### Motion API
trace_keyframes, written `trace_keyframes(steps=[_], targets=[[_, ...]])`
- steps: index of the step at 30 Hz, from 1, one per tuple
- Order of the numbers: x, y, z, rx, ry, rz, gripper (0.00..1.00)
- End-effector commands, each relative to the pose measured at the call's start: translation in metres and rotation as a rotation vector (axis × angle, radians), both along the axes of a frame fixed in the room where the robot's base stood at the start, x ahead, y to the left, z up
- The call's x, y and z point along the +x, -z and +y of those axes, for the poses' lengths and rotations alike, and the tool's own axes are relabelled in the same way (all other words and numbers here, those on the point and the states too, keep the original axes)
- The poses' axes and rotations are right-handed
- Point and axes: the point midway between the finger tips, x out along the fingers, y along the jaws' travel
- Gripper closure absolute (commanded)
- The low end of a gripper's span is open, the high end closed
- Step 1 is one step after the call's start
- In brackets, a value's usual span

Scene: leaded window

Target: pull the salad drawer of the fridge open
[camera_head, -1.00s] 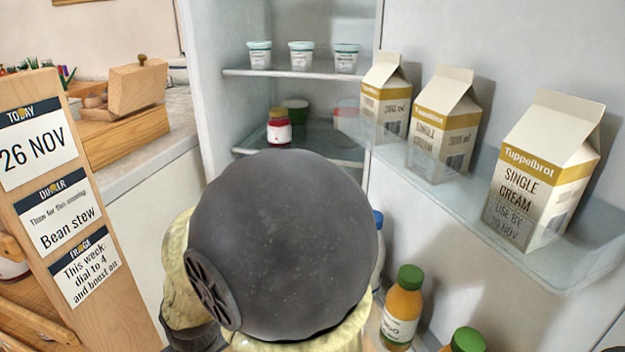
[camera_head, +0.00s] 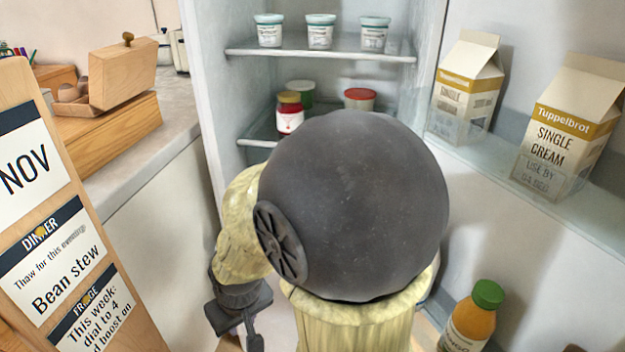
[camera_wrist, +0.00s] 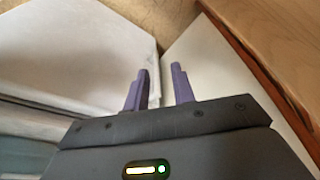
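The fridge (camera_head: 208,85) stands open in the head view, its shelves showing behind my arm. The salad drawer cannot be made out; my dark round arm joint covers the lower fridge interior. In the wrist view my gripper (camera_wrist: 160,72) has two purple fingers standing apart with nothing between them. Pale panels lie ahead and to the left of the fingers, and I cannot tell which part they belong to. No contact between fingers and any handle shows.
The fridge door's shelf (camera_head: 600,215) holds cream cartons (camera_head: 565,130) on the right. A juice bottle (camera_head: 470,318) stands lower on the door side. Pots (camera_head: 320,32) and a jar (camera_head: 289,115) sit on fridge shelves. A wooden notice board (camera_head: 40,200) and counter (camera_head: 165,125) are at left.

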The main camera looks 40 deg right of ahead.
Motion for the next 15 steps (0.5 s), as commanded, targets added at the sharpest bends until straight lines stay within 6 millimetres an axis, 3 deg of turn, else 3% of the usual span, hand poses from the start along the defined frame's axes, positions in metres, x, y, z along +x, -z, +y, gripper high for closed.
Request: trace_keyframes(steps=[8,15], targets=[[0.01,0.002,0.0,0.023,0.071,-0.029,0.75],[0.06,0.014,-0.015,0.137,0.48,-0.199,0.75]])
